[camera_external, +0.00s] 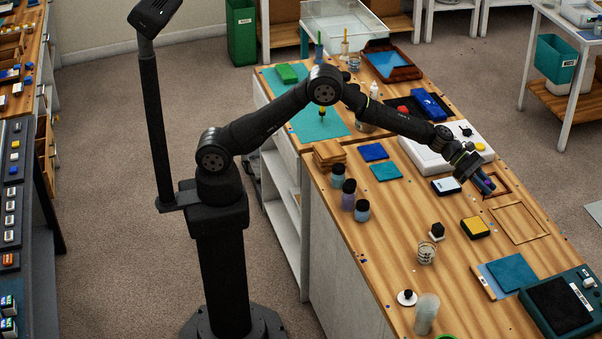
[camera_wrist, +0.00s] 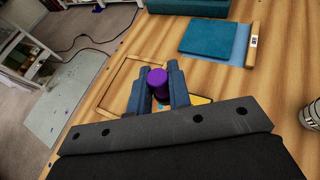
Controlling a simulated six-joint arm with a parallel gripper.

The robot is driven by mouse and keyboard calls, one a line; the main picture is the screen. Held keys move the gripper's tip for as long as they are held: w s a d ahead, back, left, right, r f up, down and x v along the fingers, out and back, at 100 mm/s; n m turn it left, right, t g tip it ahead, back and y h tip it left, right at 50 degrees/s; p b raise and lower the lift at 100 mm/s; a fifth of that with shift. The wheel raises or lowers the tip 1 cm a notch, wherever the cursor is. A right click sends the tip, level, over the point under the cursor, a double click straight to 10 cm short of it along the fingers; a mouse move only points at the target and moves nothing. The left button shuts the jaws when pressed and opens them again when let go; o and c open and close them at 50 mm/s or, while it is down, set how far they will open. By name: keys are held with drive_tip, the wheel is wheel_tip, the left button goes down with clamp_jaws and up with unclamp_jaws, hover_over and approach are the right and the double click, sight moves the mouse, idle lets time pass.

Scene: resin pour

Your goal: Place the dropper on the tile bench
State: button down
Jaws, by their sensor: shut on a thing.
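My gripper (camera_external: 487,186) is above the right side of the wooden bench (camera_external: 395,235). It is shut on a purple, round-topped thing, seemingly the dropper (camera_wrist: 157,83), between the two blue-grey fingers (camera_wrist: 155,92) in the wrist view. Only its purple top shows there; its lower part is hidden by the fingers and gripper body. In the external view the purple part shows small at the fingertips. A thin wooden frame (camera_external: 518,222) lies on the bench to the right of the gripper, and it also shows in the wrist view (camera_wrist: 118,62).
A yellow-topped block (camera_external: 475,227), a dark-topped stamp-like piece (camera_external: 437,231) and a glass (camera_external: 427,252) stand nearby. A teal tile (camera_external: 511,272) and a scale-like device (camera_external: 562,303) are at front right. Capped bottles (camera_external: 348,195) line the left edge. Bare wood lies between.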

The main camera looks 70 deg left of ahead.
drive_tip(key=s+d+m+g+h, duration=0.1)
drive_tip(key=s+d+m+g, duration=0.1)
drive_tip(key=s+d, duration=1.1)
drive_tip(key=s+d+m+g+h, duration=0.1)
drive_tip(key=s+d+m+g, duration=0.1)
drive_tip(key=s+d, duration=1.1)
drive_tip(key=f, duration=0.3)
drive_tip(key=w+d+f, duration=0.1)
drive_tip(key=f, duration=0.2)
drive_tip(key=w+d+f, duration=0.1)
drive_tip(key=f, duration=0.3)
drive_tip(key=shift+w+d, duration=0.15)
drive_tip(key=shift+w, duration=0.1)
drive_tip(key=shift+f, duration=0.15)
drive_tip(key=c, duration=1.3)
unclamp_jaws()
drive_tip(key=shift+c, duration=0.2)
drive_tip(key=v, duration=1.2)
drive_tip(key=shift+r, duration=0.4)
drive_tip(key=shift+d, duration=0.15)
